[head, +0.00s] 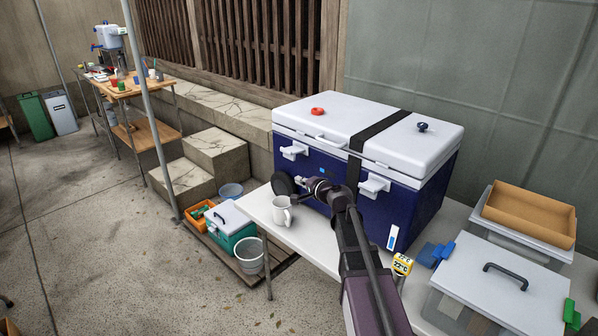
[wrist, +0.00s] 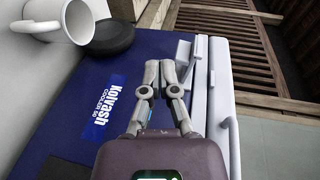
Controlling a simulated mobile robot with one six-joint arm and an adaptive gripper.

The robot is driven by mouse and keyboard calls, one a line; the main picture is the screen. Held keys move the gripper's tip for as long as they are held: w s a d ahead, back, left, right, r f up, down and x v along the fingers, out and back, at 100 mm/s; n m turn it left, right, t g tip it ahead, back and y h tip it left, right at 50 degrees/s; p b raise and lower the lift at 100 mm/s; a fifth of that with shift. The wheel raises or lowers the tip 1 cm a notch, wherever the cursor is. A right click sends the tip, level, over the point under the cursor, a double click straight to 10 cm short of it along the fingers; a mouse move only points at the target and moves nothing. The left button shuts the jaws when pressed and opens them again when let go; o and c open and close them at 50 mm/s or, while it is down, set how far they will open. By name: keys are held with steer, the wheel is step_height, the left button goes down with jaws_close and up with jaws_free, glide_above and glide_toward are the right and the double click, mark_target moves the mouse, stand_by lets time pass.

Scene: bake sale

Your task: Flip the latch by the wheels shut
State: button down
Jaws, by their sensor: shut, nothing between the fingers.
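The blue cooler (head: 330,180) with a white lid (head: 320,118) stands on a white table. A black wheel (head: 281,183) is at its left end; it also shows in the wrist view (wrist: 107,37). The white latch by the wheel (head: 293,150) is on the front's left part and appears to stick outward; it shows upper centre in the wrist view (wrist: 184,52). A second white latch (head: 373,186) sticks out farther right. My gripper (head: 301,181) is shut and empty, before the blue front and below the wheel-side latch. Its fingertips (wrist: 160,68) are close to that latch; contact is unclear.
A white mug (head: 282,212) stands on the table (head: 255,207) just left of my gripper. A black strap (head: 368,135) crosses the lid, which carries a red ring (head: 317,111) and a dark blue knob-like item (head: 423,127). Bins (head: 500,270) crowd the right.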

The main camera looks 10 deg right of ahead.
mark_target(292, 153)
steer(key=w+d+m+t+h+b, duration=0.1)
steer(key=w+d+m+t+h, duration=0.1)
steer(key=w+d+m, duration=0.2)
steer(key=shift+d+r+m+t, duration=0.2)
steer(key=shift+d+m+t, duration=0.1)
steer(key=shift+d+t, duration=0.15)
steer(key=shift+w, duration=0.15)
steer(key=b+x, duration=0.1)
steer(key=x, duration=0.8)
steer(key=shift+w+a, duration=0.2)
steer(key=shift+w, duration=0.15)
steer(key=shift+a, duration=0.2)
